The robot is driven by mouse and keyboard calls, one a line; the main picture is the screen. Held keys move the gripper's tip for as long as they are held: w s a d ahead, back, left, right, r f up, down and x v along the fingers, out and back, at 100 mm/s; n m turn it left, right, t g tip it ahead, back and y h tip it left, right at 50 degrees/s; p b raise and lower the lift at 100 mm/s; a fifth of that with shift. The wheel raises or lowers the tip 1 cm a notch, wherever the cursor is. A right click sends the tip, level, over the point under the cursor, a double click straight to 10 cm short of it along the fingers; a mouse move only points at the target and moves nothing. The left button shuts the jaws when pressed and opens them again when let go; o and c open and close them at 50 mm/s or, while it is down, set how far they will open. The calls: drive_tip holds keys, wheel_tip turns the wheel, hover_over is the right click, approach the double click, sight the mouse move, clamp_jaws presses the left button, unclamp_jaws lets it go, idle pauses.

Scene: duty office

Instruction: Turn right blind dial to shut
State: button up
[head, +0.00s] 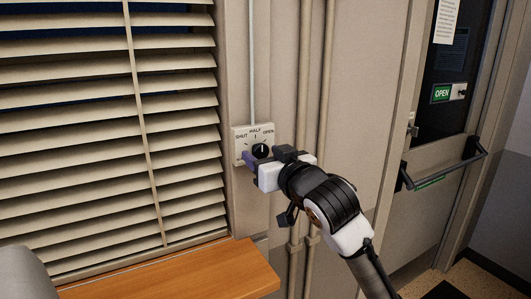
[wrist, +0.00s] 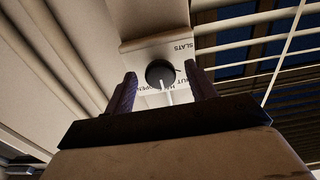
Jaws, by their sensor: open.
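The blind dial (head: 261,150) is a round black knob with a white pointer on a white wall plate (head: 239,147) marked SHUT, HALF and OPEN. In the head view the pointer stands roughly upward; its exact mark is hard to tell. In the wrist view the dial (wrist: 158,72) shows between my fingers, its white pointer toward the gripper body. My gripper (head: 263,154) is open at the plate, one finger on each side of the dial. The wrist view also shows my gripper (wrist: 161,74) with gaps beside the knob; I cannot tell whether the fingertips touch the plate.
Slatted blinds (head: 90,130) cover the window left of the plate, with a wooden sill (head: 180,275) below. Vertical pipes (head: 312,110) run down the wall just right of the plate. A door with a push bar (head: 445,170) stands further right.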

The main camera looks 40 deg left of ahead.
drive_tip(key=c, duration=1)
drive_tip(key=shift+f+n+b, duration=0.1)
drive_tip(key=shift+n+b, duration=0.25)
drive_tip(key=shift+n, duration=0.05)
drive_tip(key=n+b, duration=0.2)
drive_tip(key=n, duration=0.2)
drive_tip(key=shift+n+b, duration=0.3)
drive_tip(key=shift+n, duration=0.1)
drive_tip(key=n+b, duration=0.2)
drive_tip(key=n, duration=0.4)
drive_tip(key=shift+n, duration=0.3)
drive_tip(key=o, duration=1)
